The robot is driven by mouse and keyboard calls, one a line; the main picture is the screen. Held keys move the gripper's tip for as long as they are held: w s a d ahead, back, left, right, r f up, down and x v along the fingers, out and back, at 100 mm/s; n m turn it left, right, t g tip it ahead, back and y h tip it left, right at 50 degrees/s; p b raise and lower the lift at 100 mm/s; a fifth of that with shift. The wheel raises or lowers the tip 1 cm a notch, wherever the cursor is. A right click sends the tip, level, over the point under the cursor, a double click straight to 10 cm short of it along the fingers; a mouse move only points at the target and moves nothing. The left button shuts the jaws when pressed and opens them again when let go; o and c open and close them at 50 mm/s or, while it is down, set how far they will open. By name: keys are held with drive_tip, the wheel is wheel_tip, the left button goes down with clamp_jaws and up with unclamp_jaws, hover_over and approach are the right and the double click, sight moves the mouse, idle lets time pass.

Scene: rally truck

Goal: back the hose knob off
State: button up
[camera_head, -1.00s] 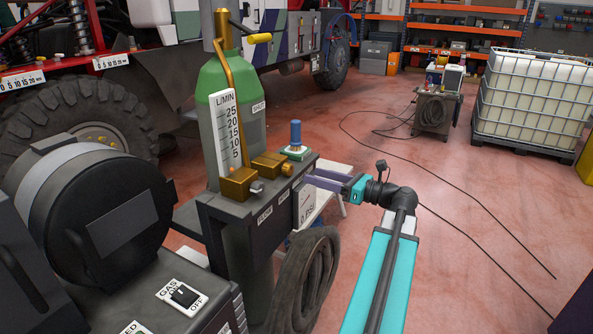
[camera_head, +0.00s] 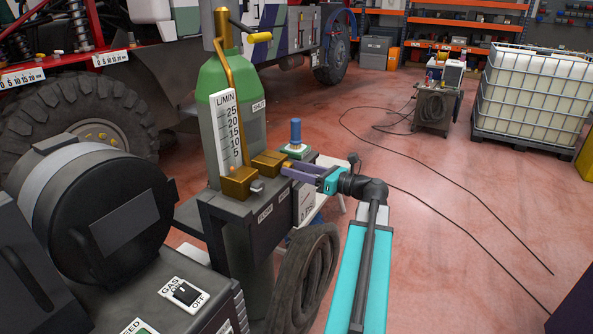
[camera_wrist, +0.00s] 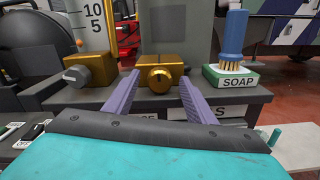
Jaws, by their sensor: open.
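The hose knob appears to be the round brass knob (camera_wrist: 160,80) on the front of a brass block (camera_wrist: 161,54) in the wrist view. In the head view this block (camera_head: 271,160) sits on the edge of the dark stand (camera_head: 240,207), below the green cylinder (camera_head: 232,110). My gripper (camera_wrist: 158,78) is open, its two purple fingers reaching toward the block with the knob between them in the picture. My gripper shows from the side in the head view (camera_head: 291,172). I cannot tell whether the fingers touch the knob.
A blue-handled brush (camera_wrist: 233,38) stands on a green soap block (camera_wrist: 232,77), right of the knob. A second brass block (camera_wrist: 90,69) with a grey knob is on the left. A coiled hose (camera_head: 303,275) hangs below. Open red floor (camera_head: 455,230) lies to the right.

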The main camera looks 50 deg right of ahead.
drive_tip(key=c, duration=0.9)
drive_tip(key=shift+a, duration=0.2)
drive_tip(key=shift+c, duration=0.7)
drive_tip(key=shift+d, duration=0.15)
drive_tip(key=shift+n, duration=0.3)
drive_tip(key=shift+n+b, duration=1.7)
drive_tip(key=shift+n, duration=1)
